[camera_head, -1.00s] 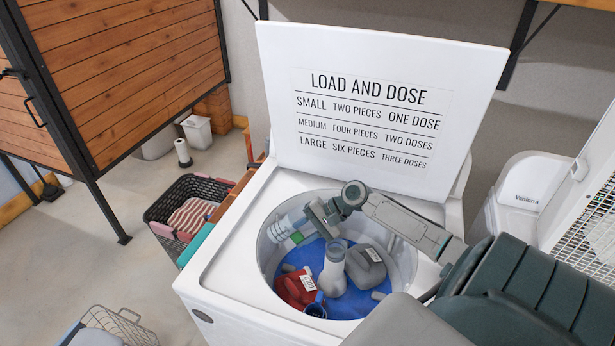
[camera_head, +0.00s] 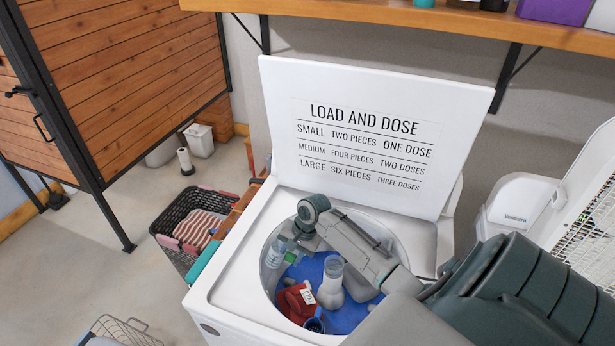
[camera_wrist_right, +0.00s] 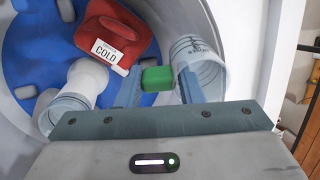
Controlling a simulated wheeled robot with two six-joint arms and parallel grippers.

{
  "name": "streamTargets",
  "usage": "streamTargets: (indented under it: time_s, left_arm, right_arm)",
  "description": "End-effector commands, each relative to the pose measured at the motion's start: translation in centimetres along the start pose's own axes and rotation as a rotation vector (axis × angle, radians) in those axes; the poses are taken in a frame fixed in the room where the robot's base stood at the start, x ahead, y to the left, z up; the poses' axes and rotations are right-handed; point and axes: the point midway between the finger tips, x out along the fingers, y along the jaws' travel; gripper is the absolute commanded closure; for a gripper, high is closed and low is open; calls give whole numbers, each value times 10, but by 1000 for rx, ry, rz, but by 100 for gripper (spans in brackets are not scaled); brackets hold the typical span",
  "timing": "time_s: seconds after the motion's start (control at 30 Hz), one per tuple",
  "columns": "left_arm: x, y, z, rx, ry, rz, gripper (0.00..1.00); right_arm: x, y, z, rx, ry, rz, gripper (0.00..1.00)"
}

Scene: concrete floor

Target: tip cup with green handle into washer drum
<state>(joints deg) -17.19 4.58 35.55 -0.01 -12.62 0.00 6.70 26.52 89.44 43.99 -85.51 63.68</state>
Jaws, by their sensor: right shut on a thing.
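The clear cup (camera_head: 275,254) with the green handle (camera_head: 291,257) is inside the washer drum (camera_head: 386,236), near its left wall. In the right wrist view the green handle (camera_wrist_right: 156,79) sits between the two fingers of my right gripper (camera_wrist_right: 160,88), which is shut on it. The clear cup (camera_wrist_right: 203,70) shows dark markings just right of the fingers. It looks tilted; I cannot tell whether anything is in it. In the head view my right gripper (camera_head: 287,244) is partly hidden by its own wrist. My left gripper is not in view.
The raised lid (camera_head: 370,130) is behind. A dark basket (camera_head: 172,221) stands left of the washer.

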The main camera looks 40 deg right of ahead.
Motion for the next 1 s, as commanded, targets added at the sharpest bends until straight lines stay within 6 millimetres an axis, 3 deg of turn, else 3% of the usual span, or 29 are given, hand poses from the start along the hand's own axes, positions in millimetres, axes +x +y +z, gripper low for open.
streamTargets:
  time_s: [0.37,1.0]
  left_arm:
    - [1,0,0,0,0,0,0]
    - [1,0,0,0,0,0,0]
  right_arm:
    - [-39,-30,19,-4,101,153,96]
    - [-46,-44,28,-5,193,305,96]
